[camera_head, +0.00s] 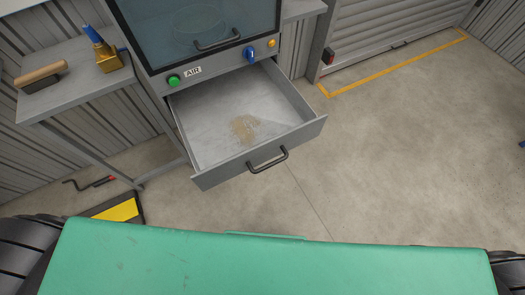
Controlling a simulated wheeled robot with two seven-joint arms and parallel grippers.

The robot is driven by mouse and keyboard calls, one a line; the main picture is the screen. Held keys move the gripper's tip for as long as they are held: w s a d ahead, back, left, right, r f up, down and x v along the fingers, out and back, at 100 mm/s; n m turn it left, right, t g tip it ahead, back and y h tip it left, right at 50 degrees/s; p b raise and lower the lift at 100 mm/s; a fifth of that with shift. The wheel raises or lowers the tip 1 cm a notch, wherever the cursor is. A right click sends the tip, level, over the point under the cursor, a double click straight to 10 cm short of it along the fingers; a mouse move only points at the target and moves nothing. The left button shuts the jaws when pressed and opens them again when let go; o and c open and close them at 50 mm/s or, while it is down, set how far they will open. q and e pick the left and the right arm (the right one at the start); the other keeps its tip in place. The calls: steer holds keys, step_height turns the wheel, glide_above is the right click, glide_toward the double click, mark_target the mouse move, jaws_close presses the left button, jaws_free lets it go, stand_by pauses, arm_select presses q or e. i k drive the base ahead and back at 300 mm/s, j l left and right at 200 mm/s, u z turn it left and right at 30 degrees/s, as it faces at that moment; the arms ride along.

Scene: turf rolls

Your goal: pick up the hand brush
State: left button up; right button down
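The hand brush (40,77) has a light wooden handle and a dark bristle edge. It lies on the grey side table (62,98) at the upper left, close to the table's left end. Nothing touches it from above. Neither of my grippers is in view. Only dark parts, which look like my arms, show at the lower left and lower right edges, far from the brush.
A brass-coloured tool with a blue handle (104,52) stands right of the brush. The cabinet's drawer (298,136) is pulled out, with a brown granular patch (243,128) inside. A yellow-and-black object (117,211) and a crank-like rod (88,184) lie on the floor.

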mark_target(34, 81)
steer(key=u, duration=1.8)
